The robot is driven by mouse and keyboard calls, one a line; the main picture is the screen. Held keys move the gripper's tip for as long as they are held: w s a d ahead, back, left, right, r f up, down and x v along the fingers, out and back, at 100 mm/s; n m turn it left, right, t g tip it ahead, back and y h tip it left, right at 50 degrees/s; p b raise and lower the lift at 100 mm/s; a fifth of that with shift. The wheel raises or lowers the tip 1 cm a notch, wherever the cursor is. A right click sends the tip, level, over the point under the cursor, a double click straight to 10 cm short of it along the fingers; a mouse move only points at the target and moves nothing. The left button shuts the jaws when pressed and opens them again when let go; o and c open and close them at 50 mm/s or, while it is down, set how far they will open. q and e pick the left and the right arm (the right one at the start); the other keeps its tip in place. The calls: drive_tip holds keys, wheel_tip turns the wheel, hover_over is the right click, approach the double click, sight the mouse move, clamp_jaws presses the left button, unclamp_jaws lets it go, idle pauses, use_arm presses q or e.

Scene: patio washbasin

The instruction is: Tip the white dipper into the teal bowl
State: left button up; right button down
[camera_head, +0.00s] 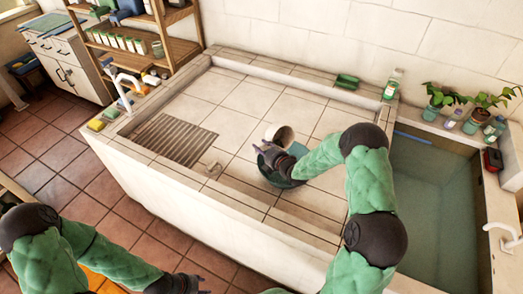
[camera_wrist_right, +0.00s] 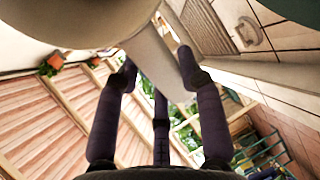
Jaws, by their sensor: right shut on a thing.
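The white dipper (camera_head: 281,134) is held over the tiled counter in the head view, and its cup looks tilted. My right gripper (camera_head: 268,155) is shut on its handle. In the right wrist view the pale handle (camera_wrist_right: 160,62) runs between my fingers. I cannot tell whether anything is in the bowl. My left gripper (camera_head: 192,284) is low at the bottom edge of the head view, away from the bowl, and its fingers are too unclear to read.
A slatted drain grate (camera_head: 175,139) lies left of the bowl, with a small object (camera_head: 211,169) between them. A water-filled basin (camera_head: 433,210) is at the right. A bottle (camera_head: 393,84) and green block (camera_head: 347,81) stand at the back. The tiles behind the bowl are clear.

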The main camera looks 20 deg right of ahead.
drive_tip(key=shift+s+d+f+t+y+b, duration=0.2)
drive_tip(key=shift+s+t+b, duration=0.6)
drive_tip(key=shift+b, duration=2.1)
drive_tip(key=shift+s+d+f+t+y+b, duration=0.1)
drive_tip(key=shift+s+f+t+y+b, duration=0.2)
drive_tip(key=shift+t+b, duration=1.75)
drive_tip(key=shift+s+d+f+t+y+b, duration=0.15)
drive_tip(key=shift+s+f+b, duration=0.35)
drive_tip(key=shift+b, duration=3.25)
drive_tip(key=shift+a+r, duration=0.1)
drive_tip(key=shift+r, duration=0.05)
